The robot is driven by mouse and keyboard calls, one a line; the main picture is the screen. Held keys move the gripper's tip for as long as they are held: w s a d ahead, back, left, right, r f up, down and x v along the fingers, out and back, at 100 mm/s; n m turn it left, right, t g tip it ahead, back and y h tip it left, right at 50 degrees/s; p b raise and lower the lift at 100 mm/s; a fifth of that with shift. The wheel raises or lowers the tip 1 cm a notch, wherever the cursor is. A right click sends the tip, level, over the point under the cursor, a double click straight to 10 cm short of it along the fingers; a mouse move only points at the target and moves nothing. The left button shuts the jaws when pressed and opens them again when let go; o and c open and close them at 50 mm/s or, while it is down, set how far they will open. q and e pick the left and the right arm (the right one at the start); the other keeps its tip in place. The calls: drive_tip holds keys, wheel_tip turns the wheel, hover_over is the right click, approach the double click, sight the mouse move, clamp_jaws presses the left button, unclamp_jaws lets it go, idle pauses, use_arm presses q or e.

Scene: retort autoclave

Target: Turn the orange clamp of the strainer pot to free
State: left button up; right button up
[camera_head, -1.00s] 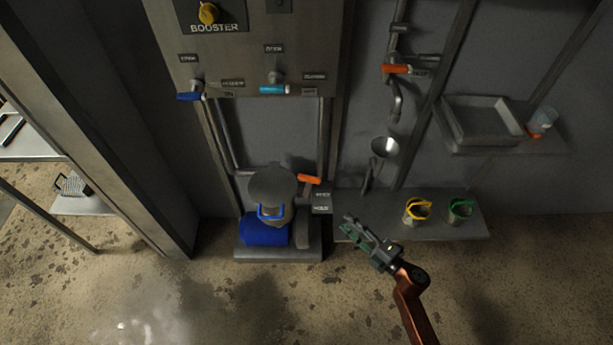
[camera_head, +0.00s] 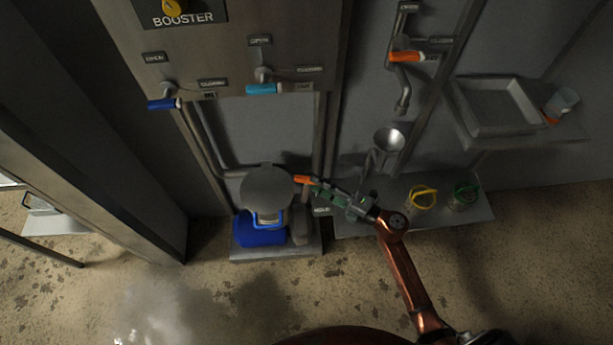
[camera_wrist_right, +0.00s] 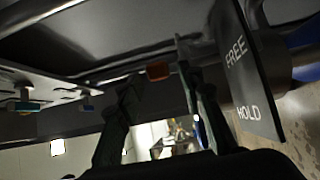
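The strainer pot (camera_head: 268,188) is a grey round-topped vessel on a low stand in the head view. Its orange clamp (camera_head: 301,179) sticks out at its upper right. My right gripper (camera_head: 314,187) reaches in from the right, its fingertips at the clamp's end. In the right wrist view the two dark fingers are apart, and the orange clamp end (camera_wrist_right: 158,71) shows in the gap between them; I cannot tell whether they touch it. A dark plate (camera_wrist_right: 245,75) reading FREE and HOLD is beside the right finger. My left gripper is not in view.
A blue object (camera_head: 260,232) lies at the pot's base. A funnel (camera_head: 388,142) stands behind my right arm. Yellow-handled (camera_head: 422,198) and green-handled (camera_head: 464,196) vessels stand on the low shelf. Blue (camera_head: 163,104) and cyan (camera_head: 262,89) valve handles are above.

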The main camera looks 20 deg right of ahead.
sight(307, 180)
drive_tip(key=shift+b+x, duration=0.5)
drive_tip(key=shift+x, duration=1.75)
clamp_jaws()
